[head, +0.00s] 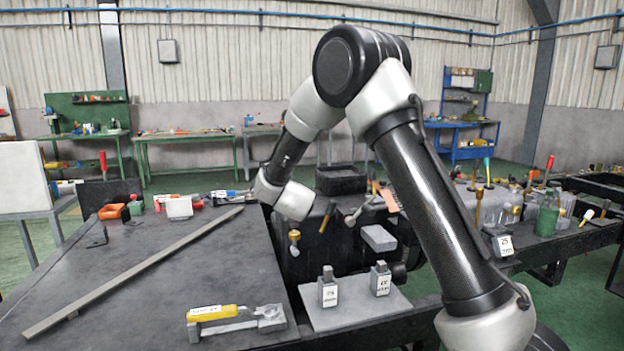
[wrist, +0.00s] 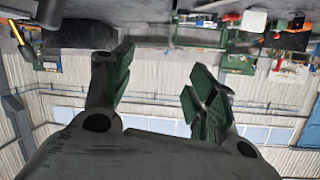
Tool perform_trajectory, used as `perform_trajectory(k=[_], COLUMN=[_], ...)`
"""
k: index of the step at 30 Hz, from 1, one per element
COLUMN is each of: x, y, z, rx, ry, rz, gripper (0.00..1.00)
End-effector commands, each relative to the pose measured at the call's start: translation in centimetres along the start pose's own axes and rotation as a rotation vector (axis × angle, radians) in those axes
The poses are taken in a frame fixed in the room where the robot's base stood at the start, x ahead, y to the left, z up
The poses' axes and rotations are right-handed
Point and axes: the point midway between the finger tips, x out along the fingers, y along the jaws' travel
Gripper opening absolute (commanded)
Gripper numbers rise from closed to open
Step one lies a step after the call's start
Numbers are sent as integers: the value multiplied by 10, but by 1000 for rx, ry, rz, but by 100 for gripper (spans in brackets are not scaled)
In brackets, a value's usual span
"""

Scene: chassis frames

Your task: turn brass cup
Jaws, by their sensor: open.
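A small brass-coloured piece (head: 294,236) shows in the head view, on the dark machine block just below my wrist. It is too small to tell for sure that it is the brass cup. Other brass-coloured pieces (head: 479,206) stand among parts at the right. I see no clear brass cup in the wrist view. My gripper (wrist: 163,68) is open and empty in the wrist view, its two green-faced fingers well apart. In the head view the fingers cannot be made out.
A dark bench (head: 180,270) spans the left, with a long metal bar (head: 140,270) across it. A yellow-handled tool (head: 215,313) lies at its front edge. A grey plate (head: 345,312) carries two labelled metal blocks. A green bottle (head: 547,215) stands right.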

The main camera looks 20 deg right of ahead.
Motion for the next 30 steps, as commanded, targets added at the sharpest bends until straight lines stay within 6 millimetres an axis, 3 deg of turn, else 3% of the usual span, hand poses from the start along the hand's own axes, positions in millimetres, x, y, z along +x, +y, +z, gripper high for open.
perform_trajectory(k=[6,15,24,30], x=[-38,-96,-141,-152], y=[7,24,40,44], z=[-33,-59,-67,-67], rx=[0,-24,-52,-59], ry=[-91,-215,-304,-326], rz=[-81,-160,-195,-201], gripper=[58,58,58,58])
